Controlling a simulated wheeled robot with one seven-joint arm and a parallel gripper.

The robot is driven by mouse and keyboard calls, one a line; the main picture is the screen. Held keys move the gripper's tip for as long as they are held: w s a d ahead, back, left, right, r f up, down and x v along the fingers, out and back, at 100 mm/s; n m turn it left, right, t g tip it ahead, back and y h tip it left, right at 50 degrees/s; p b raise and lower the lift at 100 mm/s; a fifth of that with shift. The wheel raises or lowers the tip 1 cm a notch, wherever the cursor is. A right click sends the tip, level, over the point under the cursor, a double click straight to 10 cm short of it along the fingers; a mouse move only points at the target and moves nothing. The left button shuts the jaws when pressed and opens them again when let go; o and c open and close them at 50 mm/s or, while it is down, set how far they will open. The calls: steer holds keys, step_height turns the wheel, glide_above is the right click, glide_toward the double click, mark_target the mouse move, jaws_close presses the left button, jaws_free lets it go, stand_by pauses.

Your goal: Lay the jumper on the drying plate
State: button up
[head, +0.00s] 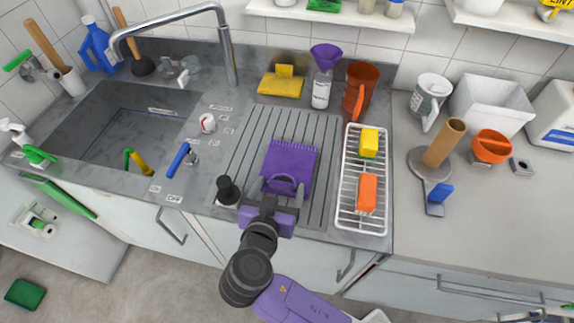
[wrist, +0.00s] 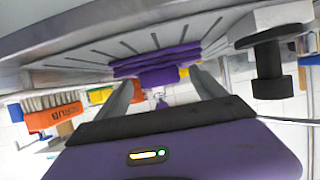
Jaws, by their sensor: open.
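The purple jumper (head: 290,160) lies folded on the grey ribbed drying plate (head: 248,165), near its front middle. It also shows in the wrist view (wrist: 155,62) as a stack of purple folds against the ribbed plate (wrist: 100,48), just beyond my fingers. My gripper (head: 283,184) is open at the jumper's front edge, with one finger to each side in the wrist view (wrist: 160,88). A purple loop or fold shows between the fingers in the head view. I cannot tell whether the fingers touch the cloth.
A black knob-shaped thing (head: 228,190) stands left of my gripper. The sink (head: 110,120) is at the left.

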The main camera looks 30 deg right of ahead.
steer(key=c, duration=1.7)
jaws_close()
steer(key=shift+r, duration=0.1)
